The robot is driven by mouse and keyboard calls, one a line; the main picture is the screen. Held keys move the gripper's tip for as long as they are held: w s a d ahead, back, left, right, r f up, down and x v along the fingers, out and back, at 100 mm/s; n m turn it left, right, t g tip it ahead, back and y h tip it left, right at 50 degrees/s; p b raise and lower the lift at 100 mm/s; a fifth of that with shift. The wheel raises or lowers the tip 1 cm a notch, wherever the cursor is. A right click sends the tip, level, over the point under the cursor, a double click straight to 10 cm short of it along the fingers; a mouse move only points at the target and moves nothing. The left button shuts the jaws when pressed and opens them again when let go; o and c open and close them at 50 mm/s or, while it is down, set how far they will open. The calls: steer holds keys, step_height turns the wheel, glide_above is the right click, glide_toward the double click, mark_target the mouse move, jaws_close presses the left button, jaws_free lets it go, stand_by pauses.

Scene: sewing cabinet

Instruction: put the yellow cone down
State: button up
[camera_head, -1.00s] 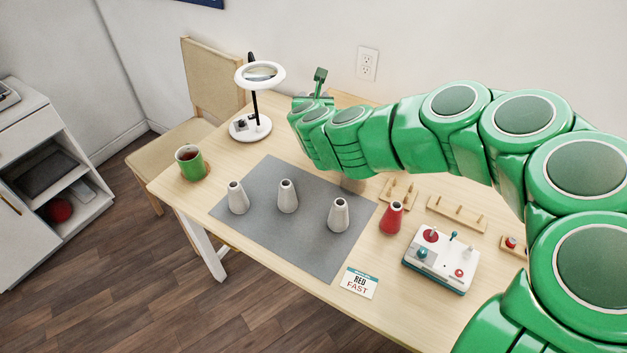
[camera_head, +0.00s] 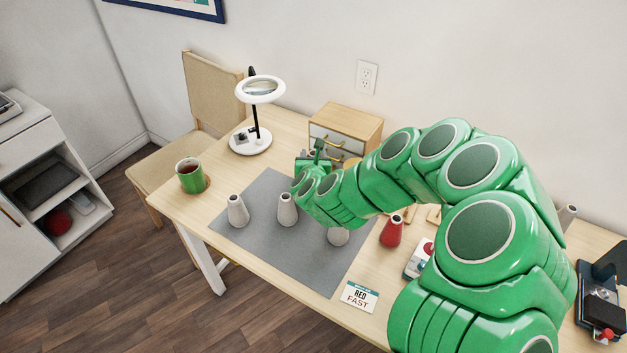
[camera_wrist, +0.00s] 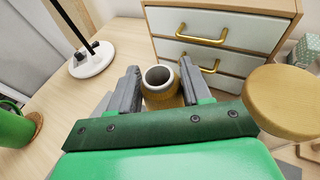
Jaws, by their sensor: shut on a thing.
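My gripper (camera_wrist: 160,90) is shut on the yellow cone (camera_wrist: 163,98), which stands between the two grey fingers with its pale open rim upward. In the head view my gripper (camera_head: 312,165) is over the back edge of the grey mat (camera_head: 262,238), and the arm hides the cone. How high the cone is above the table cannot be told. White cones stand on the mat: one at left (camera_head: 237,211), one in the middle (camera_head: 287,210) and one at right (camera_head: 338,236), partly behind my arm. A red cone (camera_head: 391,232) stands right of the mat.
A small drawer cabinet (camera_head: 348,122) stands behind my gripper; its handles show in the wrist view (camera_wrist: 203,35). A round wooden piece (camera_wrist: 285,100) is close on the right. A lamp (camera_head: 251,140) and green mug (camera_head: 190,178) stand left. A card (camera_head: 359,297) lies in front.

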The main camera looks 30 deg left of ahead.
steer(key=shift+f, duration=3.05)
steer(key=shift+f, duration=0.1)
steer(key=o, duration=1.4)
steer(key=shift+v, duration=3.8)
steer(key=shift+a, duration=0.1)
